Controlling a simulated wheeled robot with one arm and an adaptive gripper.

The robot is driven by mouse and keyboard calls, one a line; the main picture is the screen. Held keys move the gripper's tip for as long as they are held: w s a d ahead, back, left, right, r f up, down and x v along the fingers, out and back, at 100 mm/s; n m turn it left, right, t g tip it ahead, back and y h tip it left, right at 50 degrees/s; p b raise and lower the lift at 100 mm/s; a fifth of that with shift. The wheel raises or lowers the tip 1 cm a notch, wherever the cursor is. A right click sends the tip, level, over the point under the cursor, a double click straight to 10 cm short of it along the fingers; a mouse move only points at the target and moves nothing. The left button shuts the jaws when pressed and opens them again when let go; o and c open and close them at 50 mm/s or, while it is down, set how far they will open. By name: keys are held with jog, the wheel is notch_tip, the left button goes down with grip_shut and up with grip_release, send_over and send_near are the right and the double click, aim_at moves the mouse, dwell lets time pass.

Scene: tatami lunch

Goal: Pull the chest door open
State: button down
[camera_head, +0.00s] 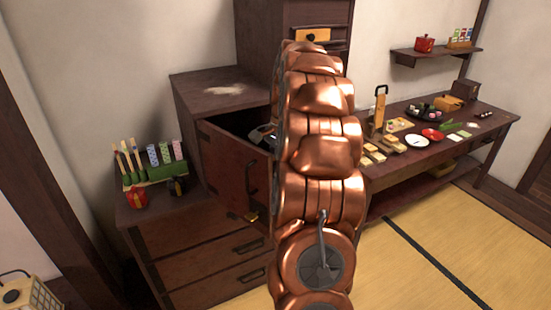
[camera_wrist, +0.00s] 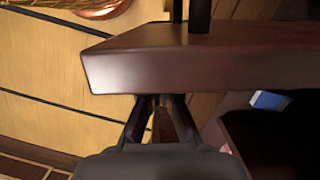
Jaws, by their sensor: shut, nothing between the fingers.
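The chest (camera_head: 225,85) is dark wood and stands left of centre in the head view. Its red-brown door (camera_head: 228,170) stands partly open, with a dark gap behind its top edge and a black handle (camera_head: 251,178) on its outer face. My gripper (camera_head: 262,137) is in that gap, partly hidden by my copper arm. In the wrist view the door (camera_wrist: 190,62) crosses the frame as a thick slab. My gripper's fingers (camera_wrist: 163,108) are shut and empty, close against the slab near its free end. I cannot tell whether they touch it.
A lower drawer cabinet (camera_head: 205,250) carries a green holder (camera_head: 155,172) and a red pot (camera_head: 136,197). A long low table (camera_head: 450,140) with dishes stands right. Tatami floor (camera_head: 400,265) is open in front. A blue object (camera_wrist: 268,100) shows inside the chest in the wrist view.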

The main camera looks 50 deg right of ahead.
aim_at(272, 182)
jog(key=shift+p+x, duration=0.5)
jog(key=shift+x, duration=1.65)
